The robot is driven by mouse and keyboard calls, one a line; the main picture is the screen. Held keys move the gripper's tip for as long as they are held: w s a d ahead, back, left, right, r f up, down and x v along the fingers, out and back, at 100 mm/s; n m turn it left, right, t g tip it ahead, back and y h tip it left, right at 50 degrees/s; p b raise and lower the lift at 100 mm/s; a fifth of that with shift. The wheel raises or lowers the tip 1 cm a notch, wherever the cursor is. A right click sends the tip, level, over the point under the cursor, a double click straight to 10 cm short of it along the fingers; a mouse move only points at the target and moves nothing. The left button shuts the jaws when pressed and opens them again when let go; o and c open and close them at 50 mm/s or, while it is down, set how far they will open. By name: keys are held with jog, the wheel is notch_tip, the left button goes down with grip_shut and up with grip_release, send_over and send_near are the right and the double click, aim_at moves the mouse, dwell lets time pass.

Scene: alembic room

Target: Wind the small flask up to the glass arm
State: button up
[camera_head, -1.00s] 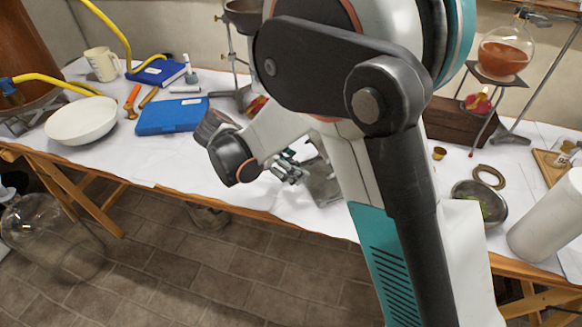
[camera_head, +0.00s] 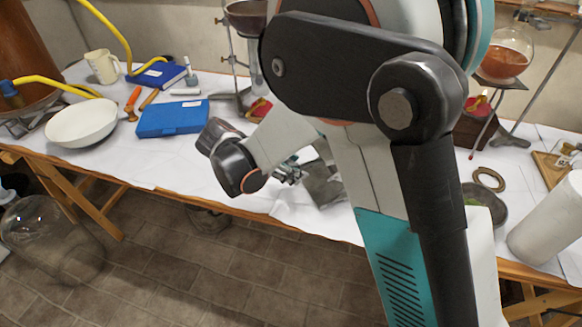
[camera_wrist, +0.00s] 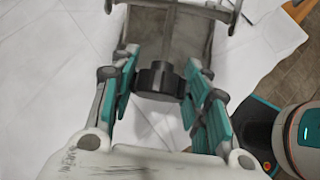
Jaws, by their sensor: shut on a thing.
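My gripper (camera_wrist: 160,88) has its teal-padded fingers on either side of a black round knob (camera_wrist: 158,78) and is shut on it. The knob sits at the near side of a grey metal jack (camera_wrist: 172,38) with a rod and crossbar. In the head view my gripper (camera_head: 288,172) is at the left side of the jack (camera_head: 323,186), which stands on the white-covered table near its front edge. I cannot make out the small flask or the glass arm; my arm covers much of the table behind the jack.
A blue case (camera_head: 172,118), a white bowl (camera_head: 82,122) and a mug (camera_head: 102,66) are on the left of the table. A round flask of orange liquid (camera_head: 502,60) and a white cylinder (camera_head: 545,222) are at right. A large glass vessel (camera_head: 50,240) stands on the floor.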

jog(key=m+t, duration=0.2)
jog(key=t, duration=0.2)
jog(key=shift+s+y, duration=0.1)
jog(key=shift+y, duration=0.3)
jog(key=shift+f+m+t, duration=0.1)
jog(key=shift+m+t, duration=1)
jog(key=shift+t, duration=0.6)
jog(key=o, duration=1.1)
jog(key=shift+s, duration=0.1)
jog(key=v, duration=1.1)
jog(key=shift+s+a+r, duration=0.1)
jog(key=shift+s+r, duration=0.15)
jog(key=shift+s, duration=0.1)
